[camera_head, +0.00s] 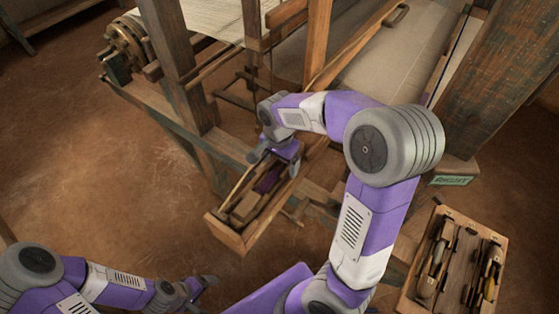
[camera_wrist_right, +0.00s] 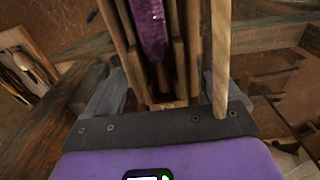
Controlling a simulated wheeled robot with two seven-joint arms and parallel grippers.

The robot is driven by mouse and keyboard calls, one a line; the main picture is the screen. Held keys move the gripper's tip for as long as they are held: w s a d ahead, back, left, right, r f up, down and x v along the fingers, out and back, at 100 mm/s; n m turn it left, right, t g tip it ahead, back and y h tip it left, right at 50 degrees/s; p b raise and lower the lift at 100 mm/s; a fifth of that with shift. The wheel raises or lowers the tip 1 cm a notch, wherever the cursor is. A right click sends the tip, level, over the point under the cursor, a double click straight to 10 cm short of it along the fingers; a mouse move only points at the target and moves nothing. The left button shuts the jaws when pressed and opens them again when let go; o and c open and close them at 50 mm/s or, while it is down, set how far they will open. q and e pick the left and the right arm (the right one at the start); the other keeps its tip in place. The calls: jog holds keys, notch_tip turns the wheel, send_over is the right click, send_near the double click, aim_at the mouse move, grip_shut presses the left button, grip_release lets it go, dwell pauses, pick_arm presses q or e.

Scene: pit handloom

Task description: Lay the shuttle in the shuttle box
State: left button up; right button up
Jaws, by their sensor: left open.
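The shuttle box (camera_head: 228,236) is a long, narrow wooden trough running up and right in the head view. A shuttle with purple yarn (camera_head: 267,181) lies lengthwise within it, and the yarn also shows in the right wrist view (camera_wrist_right: 152,28) between wooden strips. My right gripper (camera_head: 274,157) is over the trough, just above the purple yarn; its fingers are spread apart in the wrist view. I cannot tell whether they touch the shuttle. My left gripper (camera_head: 204,288) is open and empty at the lower left, away from the loom.
The loom's wooden posts (camera_head: 178,60) and beams surround the trough. A wooden tray (camera_head: 408,305) of tools stands at the lower right, near a green label (camera_head: 452,180). A pale rod (camera_wrist_right: 220,55) crosses close by my right finger. The brown floor at left is clear.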

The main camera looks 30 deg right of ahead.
jog(key=shift+r, duration=0.15)
notch_tip(320, 180, up, 8)
jog(key=p, duration=0.7)
dwell(0.6)
